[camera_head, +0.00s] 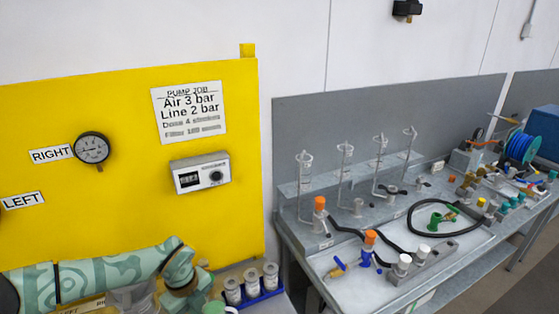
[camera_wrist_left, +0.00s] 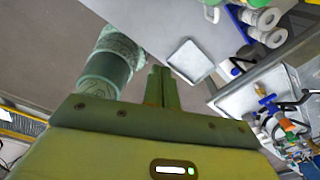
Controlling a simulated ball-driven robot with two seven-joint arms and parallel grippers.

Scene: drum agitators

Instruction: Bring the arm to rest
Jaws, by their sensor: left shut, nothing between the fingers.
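My left arm (camera_head: 110,275), pale green with a darker pattern, comes in from the left at the bottom of the head view. It lies in front of the lower part of the yellow panel (camera_head: 120,150), and its bent wrist end is near the bottom edge. The gripper itself cannot be made out there. In the left wrist view my left gripper (camera_wrist_left: 158,86) has its fingers together, with nothing between them. A square white tray (camera_wrist_left: 190,60) shows beyond and to the right of the fingertips. My right gripper is in neither view.
Several grey-white canisters (camera_head: 251,281) stand in a blue rack right of my wrist. A grey bench (camera_head: 310,235) at the right holds clear tubes, black hose and fittings. A gauge (camera_head: 92,148) and a control box (camera_head: 200,173) are on the yellow panel.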

